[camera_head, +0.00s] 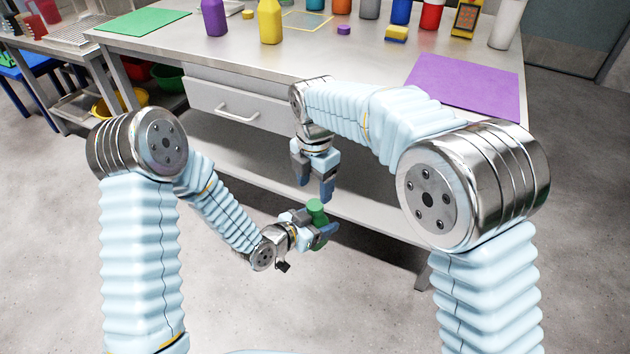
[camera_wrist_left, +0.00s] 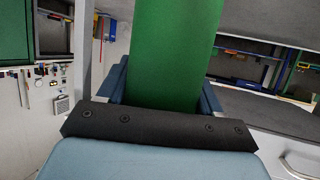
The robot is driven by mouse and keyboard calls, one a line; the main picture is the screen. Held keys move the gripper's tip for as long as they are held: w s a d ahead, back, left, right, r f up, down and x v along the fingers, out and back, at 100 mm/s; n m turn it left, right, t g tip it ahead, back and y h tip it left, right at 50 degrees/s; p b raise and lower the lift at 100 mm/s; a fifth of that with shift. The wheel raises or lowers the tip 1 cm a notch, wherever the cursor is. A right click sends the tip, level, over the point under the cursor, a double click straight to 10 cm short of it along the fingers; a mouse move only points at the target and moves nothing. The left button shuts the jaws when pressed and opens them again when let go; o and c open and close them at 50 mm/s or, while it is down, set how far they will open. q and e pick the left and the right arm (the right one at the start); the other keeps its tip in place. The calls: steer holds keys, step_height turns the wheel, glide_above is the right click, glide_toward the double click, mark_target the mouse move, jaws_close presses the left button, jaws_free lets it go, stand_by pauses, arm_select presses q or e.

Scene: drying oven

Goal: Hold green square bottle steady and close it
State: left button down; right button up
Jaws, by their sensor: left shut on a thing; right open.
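The green square bottle (camera_head: 317,211) is in my left gripper (camera_head: 322,232), held in the air in front of the bench. In the left wrist view the green bottle (camera_wrist_left: 170,55) stands large between the blue fingers. My right gripper (camera_head: 316,180) is open, pointing down just above the bottle. I cannot make out a cap in its fingers or on the bottle.
The bench (camera_head: 370,62) has a drawer and a lower shelf behind my grippers. On it stand a yellow bottle (camera_head: 270,22), a purple bottle (camera_head: 214,18) and several other containers. A purple mat (camera_head: 465,85) and green mat (camera_head: 143,21) lie flat. The floor in front is clear.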

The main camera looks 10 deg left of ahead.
mark_target(315, 204)
step_height(315, 204, up, 2)
steer(key=n, duration=0.4)
steer(key=shift+r, duration=0.15)
steer(key=shift+f, duration=4.05)
steer(key=c, duration=1.1)
steer(key=m, duration=0.6)
steer(key=shift+m, duration=0.3)
steer(key=o, duration=1.1)
steer(key=shift+o, duration=0.2)
